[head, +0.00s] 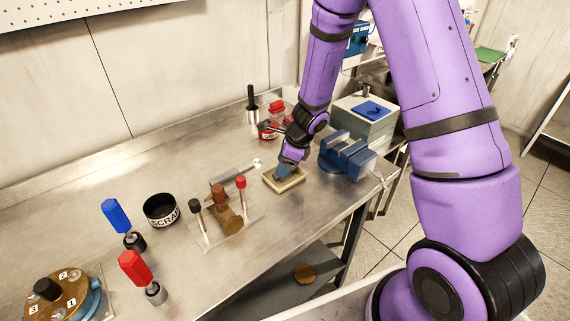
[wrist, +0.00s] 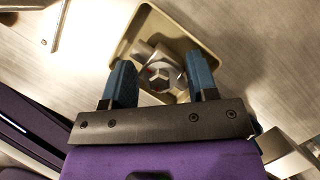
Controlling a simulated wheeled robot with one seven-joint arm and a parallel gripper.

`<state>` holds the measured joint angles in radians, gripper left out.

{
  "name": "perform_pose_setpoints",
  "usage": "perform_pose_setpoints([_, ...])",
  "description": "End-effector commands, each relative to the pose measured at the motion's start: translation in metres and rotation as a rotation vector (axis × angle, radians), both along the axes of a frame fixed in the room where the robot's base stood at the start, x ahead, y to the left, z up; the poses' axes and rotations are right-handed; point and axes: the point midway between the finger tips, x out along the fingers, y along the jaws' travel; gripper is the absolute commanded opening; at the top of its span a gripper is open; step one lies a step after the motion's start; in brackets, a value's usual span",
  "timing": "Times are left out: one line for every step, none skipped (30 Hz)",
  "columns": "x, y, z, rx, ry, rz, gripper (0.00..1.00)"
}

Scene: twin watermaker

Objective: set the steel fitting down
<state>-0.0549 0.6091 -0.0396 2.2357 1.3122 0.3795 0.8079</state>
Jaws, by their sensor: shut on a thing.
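The steel fitting (wrist: 159,72) is a shiny metal piece with a hex part, seen between my fingers in the wrist view. My gripper (wrist: 162,83) is shut on it, with one blue finger on each side. The fitting is over a shallow tan tray (wrist: 122,47); I cannot tell whether it touches the tray floor. In the head view my gripper (head: 284,172) points down at the tray (head: 291,184), and the fitting is hidden there by the fingers.
A blue vise (head: 347,154) stands close right of the tray. A clear plate with a brass valve (head: 228,212) and a grey bar lie to its left. A red-lidded jar (head: 275,112) stands behind. A black SCRAP bowl (head: 160,209) and screwdrivers are farther left.

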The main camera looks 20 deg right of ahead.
Motion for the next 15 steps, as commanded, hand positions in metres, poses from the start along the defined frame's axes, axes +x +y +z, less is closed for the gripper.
perform_pose_setpoints([0.0001,-0.0001,-0.0004,0.000,0.000,0.000,0.19])
perform_pose_setpoints([0.0001,-0.0001,-0.0011,0.000,0.000,0.000,0.19])
perform_pose_setpoints([-0.0001,-0.0001,-0.0022,0.000,0.000,-0.001,0.19])
perform_pose_setpoints([0.0000,-0.0002,-0.0031,0.000,0.000,-0.001,0.19])
perform_pose_setpoints([-0.0002,-0.0002,-0.0031,0.000,0.000,-0.001,0.58])
perform_pose_setpoints([-0.0002,-0.0001,-0.0030,0.000,0.000,-0.001,0.67])
perform_pose_setpoints([-0.0002,-0.0001,-0.0030,0.000,0.000,-0.001,0.74])
perform_pose_setpoints([-0.0001,0.0000,-0.0030,0.000,0.000,0.000,0.79])
perform_pose_setpoints([-0.0002,-0.0001,-0.0029,0.000,0.000,0.000,0.79])
perform_pose_setpoints([-0.0002,-0.0001,-0.0029,0.000,0.000,0.000,0.79])
perform_pose_setpoints([-0.0002,-0.0001,-0.0029,0.000,0.000,0.000,0.79])
perform_pose_setpoints([-0.0002,-0.0001,-0.0029,0.000,0.000,0.000,0.79])
perform_pose_setpoints([-0.0002,-0.0001,-0.0029,0.000,0.000,0.000,0.79])
perform_pose_setpoints([-0.0002,-0.0001,-0.0029,0.000,0.000,0.000,0.79])
perform_pose_setpoints([-0.0002,-0.0001,-0.0027,0.000,0.000,0.000,0.79])
